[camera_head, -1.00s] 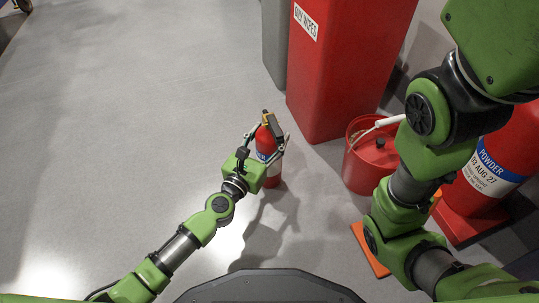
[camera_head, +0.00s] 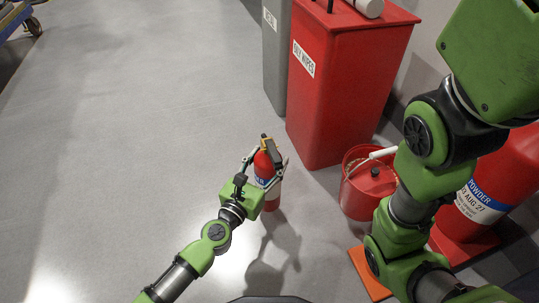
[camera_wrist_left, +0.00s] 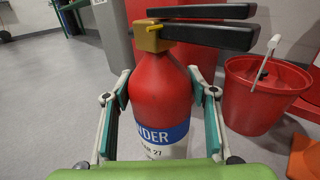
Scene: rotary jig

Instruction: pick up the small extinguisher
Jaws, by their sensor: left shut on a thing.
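The small extinguisher (camera_head: 263,168) is a red cylinder with a blue and white label, a brass-coloured neck and a black handle. It stands upright in the middle of the head view. It also fills the centre of the left wrist view (camera_wrist_left: 160,90). My left gripper (camera_head: 267,170) has its fingers on either side of the red body, below the neck, and is shut on it. I cannot tell whether the extinguisher's base touches the floor. My right arm shows at the right of the head view, but its gripper is out of view.
A tall red dry wipes bin (camera_head: 345,90) and a grey bin (camera_head: 277,50) stand behind. A red bucket (camera_head: 365,190) is to the right, beside an orange base (camera_head: 368,272). A large red powder extinguisher (camera_head: 500,180) is at far right.

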